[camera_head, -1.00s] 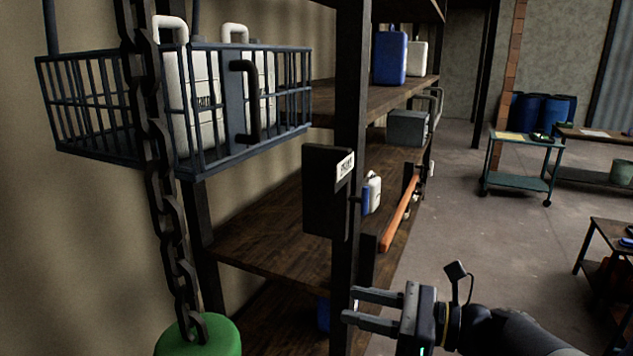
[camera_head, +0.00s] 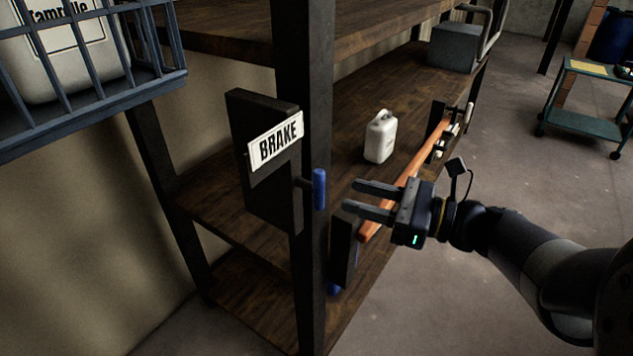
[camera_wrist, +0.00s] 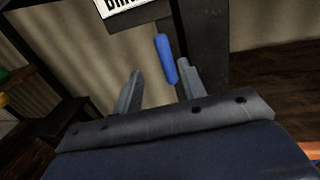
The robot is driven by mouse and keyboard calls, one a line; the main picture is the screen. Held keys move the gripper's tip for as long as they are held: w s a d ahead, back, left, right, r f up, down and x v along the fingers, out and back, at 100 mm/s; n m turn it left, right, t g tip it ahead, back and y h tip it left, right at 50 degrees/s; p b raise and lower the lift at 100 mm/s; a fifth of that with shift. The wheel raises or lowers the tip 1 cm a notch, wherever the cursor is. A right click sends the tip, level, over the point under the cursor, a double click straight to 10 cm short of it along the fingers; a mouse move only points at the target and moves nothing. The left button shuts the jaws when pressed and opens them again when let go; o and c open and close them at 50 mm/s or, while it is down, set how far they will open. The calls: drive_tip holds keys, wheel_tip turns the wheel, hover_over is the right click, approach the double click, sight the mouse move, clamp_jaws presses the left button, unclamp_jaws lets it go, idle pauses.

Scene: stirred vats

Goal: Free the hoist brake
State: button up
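A dark box with a white BRAKE label (camera_head: 275,141) is fixed to the shelf post. A blue lever handle (camera_head: 319,188) stands upright at its right side, on a short dark arm. In the head view my gripper (camera_head: 350,197) is open and empty, its fingers pointing left at the handle, a little to its right and apart from it. In the wrist view the blue handle (camera_wrist: 166,59) shows just beyond the fingertips, in line with the gap between them and nearer the right finger. The label's lower edge shows at the top of that view.
The shelf post (camera_head: 307,80) stands directly behind the handle. An orange bar (camera_head: 407,180) runs along the shelf edge behind my gripper. A white jug (camera_head: 380,136) stands on the shelf. A barred cage (camera_head: 100,115) with a white canister hangs at upper left.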

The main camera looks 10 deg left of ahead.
sight(318, 183)
drive_tip(key=a, duration=0.2)
drive_tip(key=w+a, duration=0.1)
drive_tip(key=a, duration=0.2)
drive_tip(key=w+a+p, duration=0.1)
drive_tip(key=a, duration=0.2)
drive_tip(key=shift+w, duration=0.15)
drive_tip(key=shift+c, duration=0.2)
clamp_jaws()
